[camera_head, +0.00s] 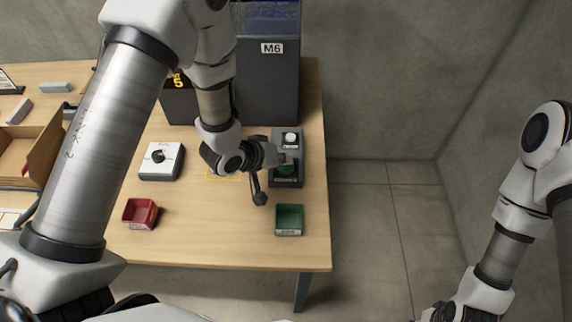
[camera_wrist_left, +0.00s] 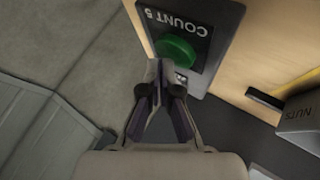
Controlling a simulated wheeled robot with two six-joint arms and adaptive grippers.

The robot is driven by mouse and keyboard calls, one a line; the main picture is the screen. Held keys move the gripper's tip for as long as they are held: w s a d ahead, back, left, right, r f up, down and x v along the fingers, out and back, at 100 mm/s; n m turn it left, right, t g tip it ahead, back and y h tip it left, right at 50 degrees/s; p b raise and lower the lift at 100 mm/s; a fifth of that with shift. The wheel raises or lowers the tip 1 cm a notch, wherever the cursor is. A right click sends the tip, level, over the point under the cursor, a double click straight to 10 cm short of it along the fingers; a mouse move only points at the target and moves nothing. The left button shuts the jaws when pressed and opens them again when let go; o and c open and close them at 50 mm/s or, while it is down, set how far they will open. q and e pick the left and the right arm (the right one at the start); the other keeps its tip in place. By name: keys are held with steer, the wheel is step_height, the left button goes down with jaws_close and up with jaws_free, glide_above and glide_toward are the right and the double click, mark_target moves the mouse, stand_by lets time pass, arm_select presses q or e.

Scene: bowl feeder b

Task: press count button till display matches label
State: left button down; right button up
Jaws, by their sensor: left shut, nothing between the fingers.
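The green count button (camera_head: 286,169) sits on a dark control box (camera_head: 286,183) near the table's right side. In the left wrist view the button (camera_wrist_left: 178,50) is round, beside upside-down lettering that seems to read "COUNT 5". My left gripper (camera_head: 284,160) is shut and empty, its tips (camera_wrist_left: 158,68) at the button's edge; I cannot tell whether they touch it. A black display (camera_head: 178,84) shows a yellow 5, partly hidden by my left arm. A white label (camera_head: 272,48) reading "M6" is on the large dark machine. My right gripper (camera_head: 440,312) is barely visible at the bottom edge.
A white knob (camera_head: 291,139) is on the control box's rear part. A green bin (camera_head: 289,219), a red bin (camera_head: 140,213) and a white block with a dark round centre (camera_head: 161,161) stand on the table. An open cardboard box (camera_head: 30,150) is at left. Floor right of the table is clear.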

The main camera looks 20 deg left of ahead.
mark_target(284, 167)
arm_select(q)
steer(key=shift+f, duration=0.4)
stand_by(0.6)
steer(key=shift+r+p, duration=0.65)
steer(key=shift+r, duration=0.2)
step_height(284, 167, up, 5)
steer(key=p, duration=0.4)
steer(key=shift+r+p, duration=0.1)
steer(key=shift+p, duration=0.25)
stand_by(1.5)
